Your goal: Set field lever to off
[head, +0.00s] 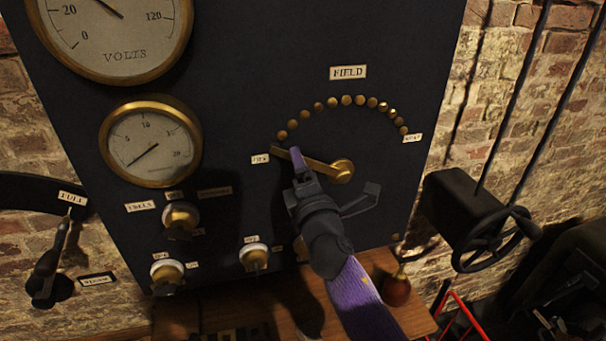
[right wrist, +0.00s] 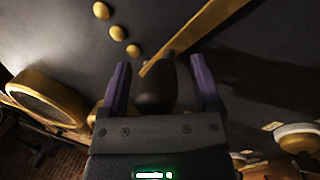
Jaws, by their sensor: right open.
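The field lever (head: 318,163) is a brass arm on a round brass hub, on the dark panel under the FIELD plate (head: 348,72). It points left and slightly up, its tip close to a small label (head: 260,160) that seems to read OFF, below the left end of the stud arc. My right gripper (head: 298,160) is at the lever's outer end. In the right wrist view its purple fingers are apart, on either side of the lever's dark knob (right wrist: 155,88), with gaps visible. My left gripper is not in view.
An arc of brass studs (head: 346,100) curves above the lever. Two brass-rimmed gauges (head: 150,143) and several knobs (head: 255,256) sit left and below. A wooden shelf (head: 285,318) juts out beneath the panel. A black box with a handwheel (head: 490,240) stands at right.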

